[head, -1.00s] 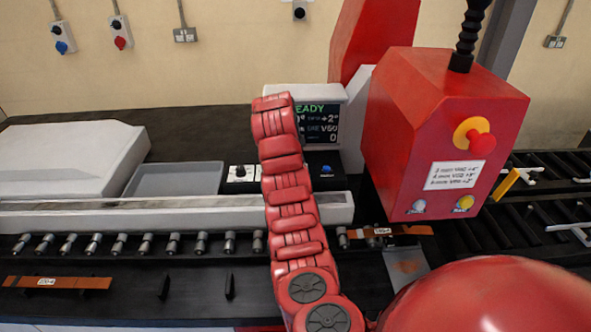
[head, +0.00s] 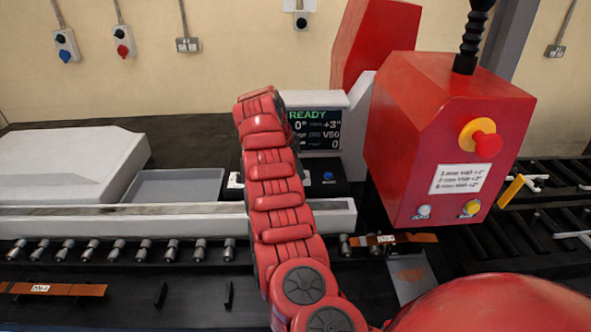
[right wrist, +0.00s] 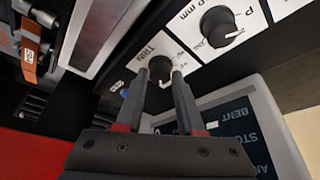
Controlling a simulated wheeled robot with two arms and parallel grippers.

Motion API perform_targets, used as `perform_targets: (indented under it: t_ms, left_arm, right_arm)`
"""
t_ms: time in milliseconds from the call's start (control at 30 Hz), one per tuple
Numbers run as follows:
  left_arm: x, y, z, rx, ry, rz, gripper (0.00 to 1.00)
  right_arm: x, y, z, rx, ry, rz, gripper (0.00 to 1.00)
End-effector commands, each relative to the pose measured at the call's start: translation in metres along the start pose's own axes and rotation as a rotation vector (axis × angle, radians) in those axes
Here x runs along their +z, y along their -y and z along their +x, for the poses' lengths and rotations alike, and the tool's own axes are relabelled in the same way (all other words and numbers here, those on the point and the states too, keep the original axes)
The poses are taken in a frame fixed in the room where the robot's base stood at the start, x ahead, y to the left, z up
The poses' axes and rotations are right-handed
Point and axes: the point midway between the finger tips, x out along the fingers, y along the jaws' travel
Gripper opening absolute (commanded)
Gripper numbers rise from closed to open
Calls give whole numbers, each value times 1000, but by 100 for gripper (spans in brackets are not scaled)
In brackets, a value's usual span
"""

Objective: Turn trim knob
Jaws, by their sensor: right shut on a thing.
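The trim knob (right wrist: 160,70) is a small dark knob on a white panel with the word TRIM beside it. In the right wrist view, my right gripper (right wrist: 161,78) has one finger on each side of it and is shut on it. The head view hides the knob and the right fingertips behind my right arm. The display (head: 313,130) reads READY, 0°, what looks like +3°, V50 and 0. My left gripper is not in view.
A larger black knob (right wrist: 219,27) marked P mm sits beside the trim knob. The red bender head (head: 440,140) with an emergency stop (head: 486,143) stands to the right. A grey tray (head: 175,185) and a copper strip (head: 55,288) lie left.

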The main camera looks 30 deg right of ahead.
Motion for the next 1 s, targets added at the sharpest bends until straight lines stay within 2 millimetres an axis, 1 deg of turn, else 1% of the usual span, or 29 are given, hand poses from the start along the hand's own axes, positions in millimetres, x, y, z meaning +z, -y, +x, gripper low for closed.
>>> perform_targets:
  t_ms: [200,233,300,400,667,767,867,967,1000]
  left_arm:
    - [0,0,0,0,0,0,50]
    - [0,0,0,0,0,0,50]
    - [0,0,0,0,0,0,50]
    - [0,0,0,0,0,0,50]
    - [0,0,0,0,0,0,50]
    - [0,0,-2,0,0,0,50]
    - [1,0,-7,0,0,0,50]
    - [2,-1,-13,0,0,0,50]
    - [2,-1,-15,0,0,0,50]
  right_arm:
    - [1,-2,2,6,4,-2,0]
    - [1,-1,2,6,4,-2,39]
    - [1,-2,2,6,4,-2,51]
    - [1,-1,2,4,3,-2,67]
    - [0,0,1,2,2,-1,67]
    - [1,0,-3,1,2,-1,67]
    - [1,0,-15,-2,3,0,67]
    - [1,1,-34,-4,1,-1,67]
    - [0,1,-43,-4,2,-1,67]
